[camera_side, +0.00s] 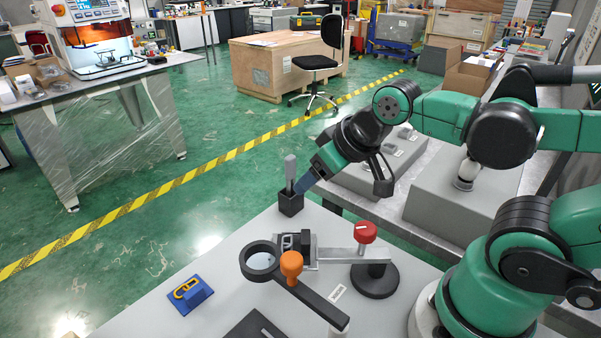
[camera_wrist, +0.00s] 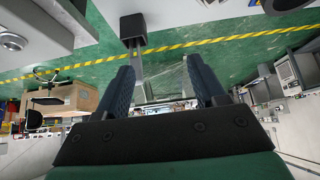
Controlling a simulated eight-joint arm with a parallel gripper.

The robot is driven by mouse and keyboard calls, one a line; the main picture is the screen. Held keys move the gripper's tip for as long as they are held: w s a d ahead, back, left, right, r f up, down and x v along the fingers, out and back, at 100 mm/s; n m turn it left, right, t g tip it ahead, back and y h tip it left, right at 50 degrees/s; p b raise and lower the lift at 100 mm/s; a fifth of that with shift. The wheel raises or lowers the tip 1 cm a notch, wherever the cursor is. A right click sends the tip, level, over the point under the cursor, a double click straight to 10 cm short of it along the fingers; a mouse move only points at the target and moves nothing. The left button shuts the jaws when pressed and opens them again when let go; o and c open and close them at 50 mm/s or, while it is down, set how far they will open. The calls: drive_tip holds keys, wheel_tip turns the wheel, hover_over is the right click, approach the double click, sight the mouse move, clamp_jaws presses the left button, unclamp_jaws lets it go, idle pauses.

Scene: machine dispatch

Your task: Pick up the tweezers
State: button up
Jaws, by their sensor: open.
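What look like the tweezers (camera_side: 290,170) are a grey, slim piece standing upright in a small black square holder (camera_side: 290,204) at the far corner of the grey table. My gripper (camera_side: 308,184) is tilted down just right of them, close by; the side view does not show clearly whether it touches them. In the wrist view, my gripper (camera_wrist: 158,72) has its two blue fingers wide apart and nothing clamped. There the holder (camera_wrist: 133,34) is at the top, and the grey tweezers (camera_wrist: 138,68) extend from it toward the gap, nearer the left finger. Their lower end is hidden in the holder.
A black ring magnifier (camera_side: 246,262) with an orange knob (camera_side: 291,263) stands mid-table. A red knob (camera_side: 365,232) on a round black base (camera_side: 374,281) is right of it. A blue block (camera_side: 198,300) with a yellow piece lies front left. The table's left edge is near the holder.

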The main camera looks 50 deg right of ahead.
drive_tip(key=shift+o, duration=0.2)
drive_tip(key=g, duration=0.6)
hover_over(290, 171)
drive_tip(key=shift+d+f, duration=0.4)
drive_tip(key=shift+w+d+f, duration=0.1)
drive_tip(key=shift+w+f, duration=0.1)
drive_tip(key=shift+f, duration=0.2)
drive_tip(key=shift+w+f, duration=0.15)
drive_tip(key=shift+f, duration=1.15)
drive_tip(key=shift+w+f, duration=0.15)
drive_tip(key=shift+f, duration=1.1)
drive_tip(key=shift+c, duration=0.2)
clamp_jaws()
